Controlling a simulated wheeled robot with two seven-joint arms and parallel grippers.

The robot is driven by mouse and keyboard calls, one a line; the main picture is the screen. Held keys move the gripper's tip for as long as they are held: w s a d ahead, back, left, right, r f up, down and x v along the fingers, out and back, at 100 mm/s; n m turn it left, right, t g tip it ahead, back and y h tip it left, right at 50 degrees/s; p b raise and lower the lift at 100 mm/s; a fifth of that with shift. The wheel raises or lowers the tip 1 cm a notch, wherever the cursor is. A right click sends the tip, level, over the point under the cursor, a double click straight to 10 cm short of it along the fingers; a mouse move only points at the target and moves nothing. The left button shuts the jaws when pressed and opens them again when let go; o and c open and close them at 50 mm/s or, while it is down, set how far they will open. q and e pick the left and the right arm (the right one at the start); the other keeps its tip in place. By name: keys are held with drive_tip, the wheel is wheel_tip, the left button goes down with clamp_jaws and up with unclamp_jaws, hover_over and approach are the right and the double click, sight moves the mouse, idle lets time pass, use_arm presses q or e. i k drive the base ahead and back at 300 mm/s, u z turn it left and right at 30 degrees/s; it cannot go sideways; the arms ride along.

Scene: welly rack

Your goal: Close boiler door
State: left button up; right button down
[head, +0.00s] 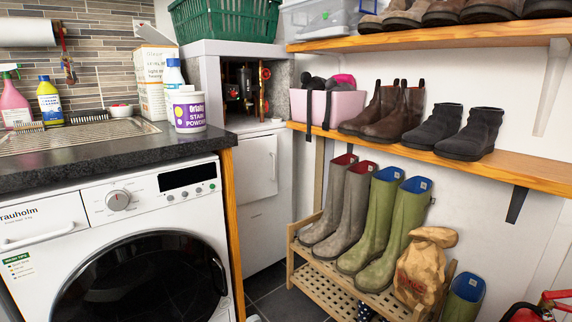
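The white boiler (211,82) stands in the back corner, between the worktop and the shelves. Its upper front is open, and dark pipes and brass fittings (246,88) show inside. A white panel (258,166), which looks like the boiler door, hangs down flat against the front below the opening. Its hinge cannot be made out, and the worktop end hides part of the boiler's left side. Neither of my grippers is in view.
A washing machine (135,205) and dark worktop (100,154) fill the left. A green basket (225,20) sits on the boiler. Wooden shelves (540,172) with boots and a slatted welly rack (325,292) fill the right. A narrow strip of floor (283,300) is clear.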

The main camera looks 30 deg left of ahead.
sight(255, 160)
drive_tip(key=u, duration=0.3)
drive_tip(key=i, duration=0.9)
drive_tip(key=u, duration=1.4)
drive_tip(key=i, duration=0.7)
drive_tip(key=u, duration=0.75)
